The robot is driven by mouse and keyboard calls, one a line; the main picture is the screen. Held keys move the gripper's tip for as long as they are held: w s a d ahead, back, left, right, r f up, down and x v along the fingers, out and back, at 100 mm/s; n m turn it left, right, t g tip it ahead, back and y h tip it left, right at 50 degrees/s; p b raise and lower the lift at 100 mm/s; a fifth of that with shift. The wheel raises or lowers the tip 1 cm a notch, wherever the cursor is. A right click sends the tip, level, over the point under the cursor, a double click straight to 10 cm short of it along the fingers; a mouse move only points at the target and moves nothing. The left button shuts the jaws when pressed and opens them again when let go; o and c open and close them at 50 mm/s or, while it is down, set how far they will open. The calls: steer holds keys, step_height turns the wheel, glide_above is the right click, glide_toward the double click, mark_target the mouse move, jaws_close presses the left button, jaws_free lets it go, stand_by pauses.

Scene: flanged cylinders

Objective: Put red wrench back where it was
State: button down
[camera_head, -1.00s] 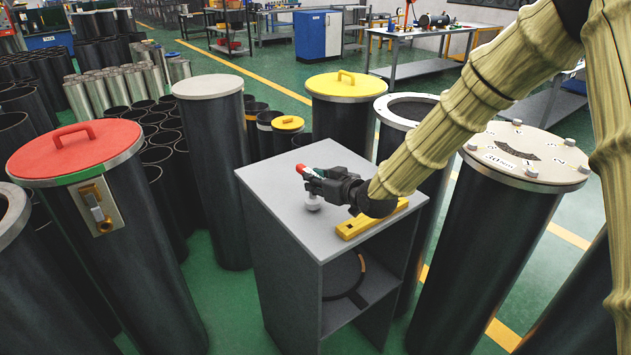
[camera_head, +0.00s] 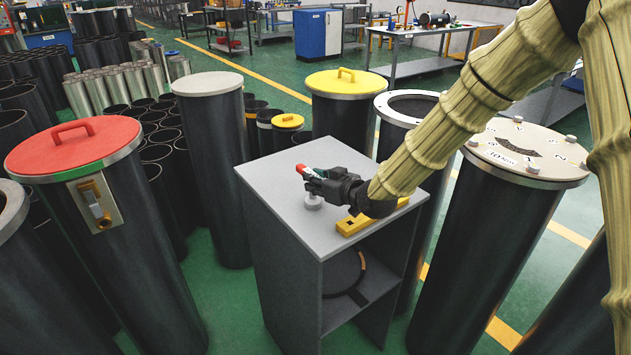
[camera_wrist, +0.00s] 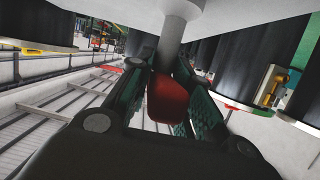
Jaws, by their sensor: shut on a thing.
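The red wrench (camera_head: 301,169) shows in the head view as a small red end poking out of my gripper (camera_head: 312,178). In the wrist view the red wrench (camera_wrist: 168,100) sits between the fingers of my gripper (camera_wrist: 165,92), which is shut on it. Most of its length is hidden by the fingers. My gripper is low over the grey cabinet top (camera_head: 280,190). A small pale knob-like stand (camera_head: 313,202) is on the cabinet top just under the fingers. In the wrist view a grey post (camera_wrist: 178,32) rises close beside the wrench; I cannot tell whether they touch.
A yellow bar (camera_head: 350,226) lies on the cabinet top under my wrist. Tall black cylinders surround the cabinet: one with a red lid (camera_head: 60,155), one with a yellow lid (camera_head: 348,88), one with a bolted pale lid (camera_head: 545,160). The cabinet's left-front top is clear.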

steer(key=c, duration=1.2)
jaws_free()
steer(key=v, duration=1.2)
